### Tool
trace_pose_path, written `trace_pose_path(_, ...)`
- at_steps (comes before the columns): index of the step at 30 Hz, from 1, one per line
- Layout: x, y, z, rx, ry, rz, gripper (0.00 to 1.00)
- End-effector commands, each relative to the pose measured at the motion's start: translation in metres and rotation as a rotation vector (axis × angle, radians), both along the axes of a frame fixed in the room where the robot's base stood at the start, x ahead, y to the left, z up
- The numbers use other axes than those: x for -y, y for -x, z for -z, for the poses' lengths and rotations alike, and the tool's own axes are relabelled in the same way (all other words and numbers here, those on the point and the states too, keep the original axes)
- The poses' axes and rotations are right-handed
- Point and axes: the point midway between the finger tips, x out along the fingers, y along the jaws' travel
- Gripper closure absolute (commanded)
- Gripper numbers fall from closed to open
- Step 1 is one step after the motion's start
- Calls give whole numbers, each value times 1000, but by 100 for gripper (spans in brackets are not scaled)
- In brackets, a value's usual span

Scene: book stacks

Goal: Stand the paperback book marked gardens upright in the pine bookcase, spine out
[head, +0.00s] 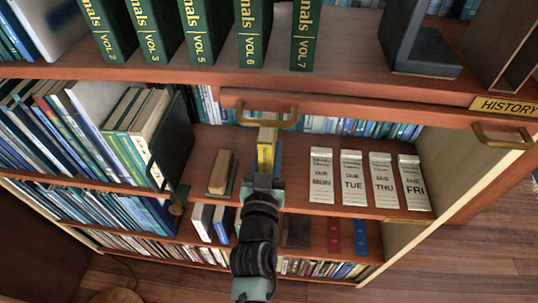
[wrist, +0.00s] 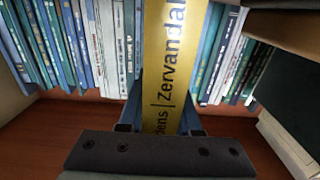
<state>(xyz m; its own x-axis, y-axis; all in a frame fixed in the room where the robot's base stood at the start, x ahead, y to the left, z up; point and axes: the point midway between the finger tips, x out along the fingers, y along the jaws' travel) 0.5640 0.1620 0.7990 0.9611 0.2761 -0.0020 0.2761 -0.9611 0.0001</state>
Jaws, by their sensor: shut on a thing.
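The yellow paperback (head: 266,152) is in my gripper (head: 263,182), over a reddish-brown shelf in the head view. A bookcase (head: 455,165) with a pale side panel and reddish-brown shelves fills the head view. I cannot tell whether the book touches the shelf.
A date-stamp-like block (head: 220,172) lies left of my gripper. Several white due-day cards (head: 352,178) stand to the right. A dark bookend (head: 171,140) holds leaning books at left. Brass handles (head: 266,118) jut out above. Rows of books (wrist: 85,45) stand behind the yellow book.

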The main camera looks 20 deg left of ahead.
Motion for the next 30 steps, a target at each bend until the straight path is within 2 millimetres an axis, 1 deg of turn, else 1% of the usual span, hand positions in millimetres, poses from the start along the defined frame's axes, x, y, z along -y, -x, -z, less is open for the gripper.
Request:
trace_pose_path(6,-1,-1,-3,6,-2,-1,100)
trace_pose_path(11,0,-1,2,6,-2,-1,100)
trace_pose_path(12,0,0,2,1,0,0,62)
trace_pose_path(16,0,0,2,1,0,0,39)
trace_pose_path(17,0,0,2,1,0,0,38)
trace_pose_path(24,0,0,2,1,0,0,38)
trace_pose_path(28,0,0,-3,1,0,0,38)
trace_pose_path(30,2,7,1,-1,1,0,38)
